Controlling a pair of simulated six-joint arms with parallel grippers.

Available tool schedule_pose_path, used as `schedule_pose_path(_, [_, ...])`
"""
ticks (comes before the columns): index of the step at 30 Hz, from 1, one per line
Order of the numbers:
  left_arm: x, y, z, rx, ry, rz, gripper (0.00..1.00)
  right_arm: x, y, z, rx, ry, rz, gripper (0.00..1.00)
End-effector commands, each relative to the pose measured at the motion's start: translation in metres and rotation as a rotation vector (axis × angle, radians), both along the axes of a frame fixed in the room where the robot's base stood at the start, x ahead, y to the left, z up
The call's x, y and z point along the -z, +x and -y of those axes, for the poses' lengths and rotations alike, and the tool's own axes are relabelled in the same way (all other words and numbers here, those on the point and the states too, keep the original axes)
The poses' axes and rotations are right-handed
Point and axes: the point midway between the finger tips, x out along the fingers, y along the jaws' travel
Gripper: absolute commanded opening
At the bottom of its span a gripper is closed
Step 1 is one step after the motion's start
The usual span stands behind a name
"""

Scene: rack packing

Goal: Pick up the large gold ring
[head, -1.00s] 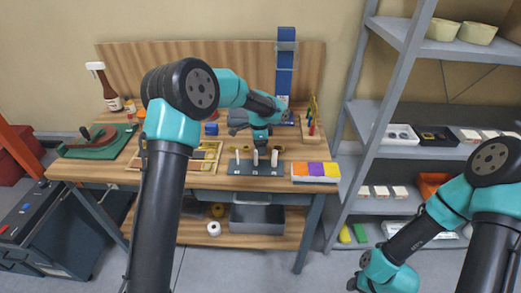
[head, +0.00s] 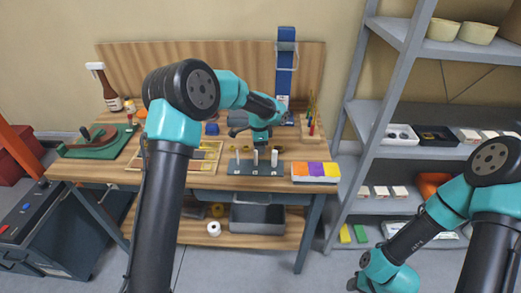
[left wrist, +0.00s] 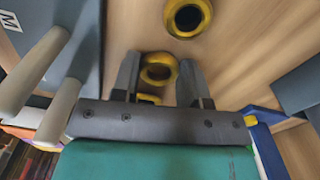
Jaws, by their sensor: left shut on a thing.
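My left gripper (head: 259,146) is low over the workbench, behind the grey peg rack (head: 240,170). In the left wrist view its two fingers (left wrist: 158,76) stand on either side of a gold ring (left wrist: 158,75), shut on it. A second gold ring (left wrist: 187,17) with a dark centre lies on the wood just beyond the fingers and looks bigger. A bit of yellow shows nearer the palm, mostly hidden. I cannot tell for certain which ring is the large one. My right gripper (head: 354,285) is at the bottom edge, its jaws unclear.
The rack's pale pegs (left wrist: 45,110) rise close to the left of my left gripper. A blue tower (head: 284,70) stands behind. Grey shelving is at the right.

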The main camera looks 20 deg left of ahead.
Motion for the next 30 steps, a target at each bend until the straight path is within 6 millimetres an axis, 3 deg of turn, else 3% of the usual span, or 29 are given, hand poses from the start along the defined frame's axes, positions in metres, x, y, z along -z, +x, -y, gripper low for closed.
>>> schedule_pose_path(4, [0.000, 0.000, 0.000, 0.000, 0.000, 0.000, 0.18, 0.000, 0.000, 0.000, 0.000, 0.000, 0.000, 0.43])
schedule_pose_path(14, [-0.005, 0.000, 0.000, 0.000, 0.000, 0.001, 0.17, 0.000, 0.000, 0.000, 0.000, 0.000, 0.000, 0.43])
schedule_pose_path(30, [-0.089, 0.001, 0.000, 0.000, 0.000, 0.003, 0.17, 0.000, 0.000, 0.000, 0.000, 0.000, 0.000, 0.43])
